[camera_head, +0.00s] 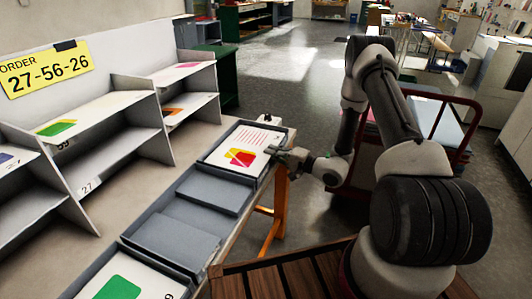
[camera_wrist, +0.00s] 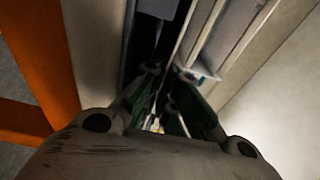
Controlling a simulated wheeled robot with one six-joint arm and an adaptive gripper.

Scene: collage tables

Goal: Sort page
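A white page with a red and yellow shape (camera_head: 242,152) lies in the farthest grey tray of a row along the table edge. A page with a green shape (camera_head: 118,287) lies in the nearest tray, cut off by the frame. The middle trays (camera_head: 211,191) look empty. A yellow sign (camera_head: 46,70) reads "ORDER 27-56-26". My gripper (camera_head: 280,154) is at the right edge of the far page. In the wrist view its fingertips (camera_wrist: 168,72) are close together by narrow pale edges; whether they hold the page is unclear.
Grey sorting shelves (camera_head: 125,148) stand left of the trays, holding pages with green, pink and orange shapes; one label reads 27. An orange trestle leg (camera_head: 281,203) supports the table. A dark red cart (camera_head: 455,130) stands behind my arm. Open floor lies beyond.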

